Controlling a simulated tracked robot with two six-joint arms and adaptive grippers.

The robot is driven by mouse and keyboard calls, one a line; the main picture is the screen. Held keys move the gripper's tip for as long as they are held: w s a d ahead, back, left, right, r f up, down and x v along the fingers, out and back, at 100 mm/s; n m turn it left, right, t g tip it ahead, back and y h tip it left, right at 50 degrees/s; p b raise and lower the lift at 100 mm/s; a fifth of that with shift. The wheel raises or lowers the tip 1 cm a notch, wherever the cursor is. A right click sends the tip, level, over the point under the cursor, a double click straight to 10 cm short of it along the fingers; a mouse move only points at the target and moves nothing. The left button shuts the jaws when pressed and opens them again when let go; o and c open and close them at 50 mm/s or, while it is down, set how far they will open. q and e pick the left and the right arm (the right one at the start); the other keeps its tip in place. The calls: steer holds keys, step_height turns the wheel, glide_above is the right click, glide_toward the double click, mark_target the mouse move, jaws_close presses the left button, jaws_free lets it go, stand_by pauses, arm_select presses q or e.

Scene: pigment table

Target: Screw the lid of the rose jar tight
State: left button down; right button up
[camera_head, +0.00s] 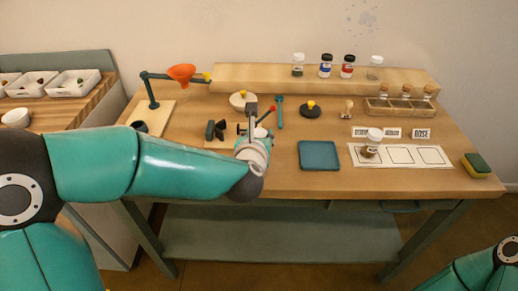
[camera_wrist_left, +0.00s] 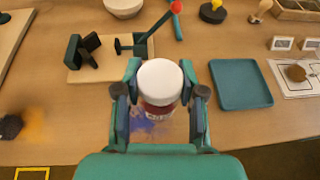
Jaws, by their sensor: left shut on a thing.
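A jar with a white lid (camera_wrist_left: 160,78) and dark red contents (camera_wrist_left: 158,109) sits between the fingers of my left gripper (camera_wrist_left: 160,72) in the left wrist view. The fingers are shut on it from both sides. The lid is on top of the jar; how tight it is cannot be seen. The label is partly visible and too small to read surely. I cannot tell whether the jar's base touches the table. My right gripper is out of view.
A dark clamp-like fixture (camera_head: 215,130) stands beside the held jar. A blue tray (camera_head: 319,156) lies to the right. Several jars line the back shelf (camera_head: 230,76). A sponge (camera_head: 476,165) is at the right edge.

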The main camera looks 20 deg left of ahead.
arm_select(q)
steer(key=shift+f+b, duration=0.35)
steer(key=shift+f, duration=1.8)
steer(key=shift+f, duration=0.1)
steer(key=c, duration=0.7)
jaws_free()
steer(key=shift+r, duration=0.2)
steer(key=v, duration=1.2)
